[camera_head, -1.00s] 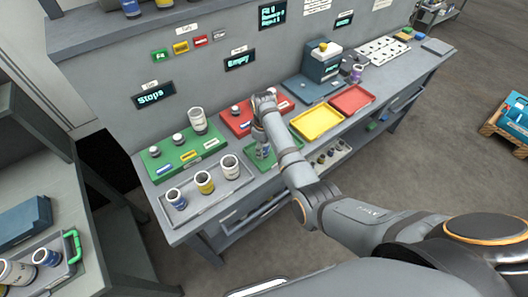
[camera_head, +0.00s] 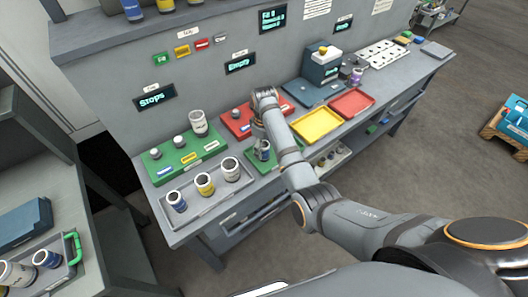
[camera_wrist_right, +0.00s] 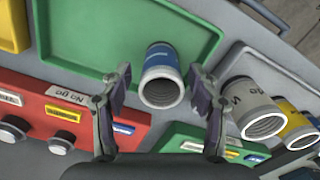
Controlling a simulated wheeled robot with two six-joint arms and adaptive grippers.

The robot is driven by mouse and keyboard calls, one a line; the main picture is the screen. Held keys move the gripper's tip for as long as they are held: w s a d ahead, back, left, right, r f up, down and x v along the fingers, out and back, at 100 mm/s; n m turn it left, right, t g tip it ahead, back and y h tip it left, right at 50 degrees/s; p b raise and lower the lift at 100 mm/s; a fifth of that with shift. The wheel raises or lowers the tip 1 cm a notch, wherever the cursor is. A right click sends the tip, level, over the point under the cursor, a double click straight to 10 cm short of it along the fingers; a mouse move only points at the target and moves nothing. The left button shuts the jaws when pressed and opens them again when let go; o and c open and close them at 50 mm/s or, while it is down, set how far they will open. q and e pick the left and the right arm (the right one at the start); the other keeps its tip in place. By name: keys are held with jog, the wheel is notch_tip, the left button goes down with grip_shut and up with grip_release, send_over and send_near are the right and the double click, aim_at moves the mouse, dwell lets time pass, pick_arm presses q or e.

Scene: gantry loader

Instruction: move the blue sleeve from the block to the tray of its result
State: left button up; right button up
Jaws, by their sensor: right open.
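The blue sleeve (camera_wrist_right: 162,72), a short hollow tube with a blue band and a pale end, stands in the green tray (camera_wrist_right: 95,30) in the right wrist view. In the head view the sleeve (camera_head: 264,150) shows just beside my right forearm. My right gripper (camera_wrist_right: 160,100) is open, its two fingers apart on either side of the sleeve with gaps showing. The red block (camera_wrist_right: 75,105), labelled "No go", has bare posts and a blue label. The green block (camera_head: 185,158) holds a white sleeve (camera_head: 198,123) and bare posts. My left gripper is not in view.
A grey tray (camera_head: 205,205) with several sleeves lies at the bench front left. A yellow tray (camera_head: 316,125) and a red tray (camera_head: 351,103) lie to the right of the green tray. A dark blue machine (camera_head: 322,66) stands behind them.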

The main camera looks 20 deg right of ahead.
notch_tip(320, 180, up, 9)
dwell(0.5)
